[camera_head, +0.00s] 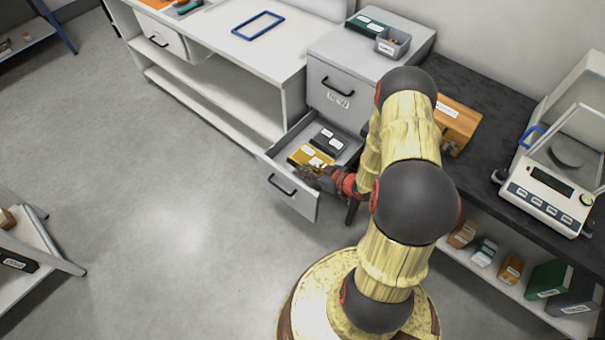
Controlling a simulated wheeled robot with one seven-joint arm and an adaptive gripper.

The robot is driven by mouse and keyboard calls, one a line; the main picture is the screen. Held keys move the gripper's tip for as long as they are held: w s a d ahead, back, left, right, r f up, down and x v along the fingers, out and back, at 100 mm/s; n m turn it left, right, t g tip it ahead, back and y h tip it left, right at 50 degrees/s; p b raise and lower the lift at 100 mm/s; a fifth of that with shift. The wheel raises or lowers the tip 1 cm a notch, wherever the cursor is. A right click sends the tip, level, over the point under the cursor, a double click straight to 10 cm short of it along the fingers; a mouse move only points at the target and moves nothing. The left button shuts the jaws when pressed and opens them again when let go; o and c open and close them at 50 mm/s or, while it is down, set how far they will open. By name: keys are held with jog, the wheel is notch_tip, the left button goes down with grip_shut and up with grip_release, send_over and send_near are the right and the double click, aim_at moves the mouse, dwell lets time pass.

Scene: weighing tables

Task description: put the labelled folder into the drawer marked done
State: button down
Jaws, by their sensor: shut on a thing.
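A yellow folder (300,153) with a white label is in the open lower drawer (266,162) of the grey cabinet. A dark folder (320,147) with white labels lies beside it, deeper in the drawer. My gripper (312,171) is over the front of the drawer, shut on what looks like the yellow folder; the fingers are small and partly blend with it. I cannot tell whether the folder rests on the drawer floor. The upper drawer (328,92) is shut and its label reads NEW. No marking shows on the lower drawer's visible front.
On the cabinet top (345,50) are a green folder (366,25) and a grey bin (394,42). A white bench (222,45) stands left. A dark counter (480,110) at right holds a balance (545,192) and an orange-brown box (457,118). The floor left of the drawer is clear.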

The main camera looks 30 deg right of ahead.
jog(key=w+f+b, duration=0.1)
jog(key=w+f, duration=0.1)
jog(key=w+d+f+b, duration=0.1)
jog(key=w+f, duration=0.1)
jog(key=f, duration=0.1)
jog(key=shift+w+d+f, duration=0.1)
jog(key=shift+w+f, duration=0.2)
jog(key=shift+w, duration=0.1)
jog(key=shift+w+d+f+b, duration=0.15)
jog(key=shift+f+b, duration=0.3)
jog(key=shift+f, duration=0.45)
jog(key=shift+w+a+f+b, duration=0.1)
jog(key=shift+f+b, duration=0.3)
jog(key=shift+f, duration=0.5)
jog(key=shift+f+b, duration=0.4)
jog(key=shift+f, duration=0.1)
jog(key=shift+f, duration=0.1)
jog(key=shift+s, duration=0.1)
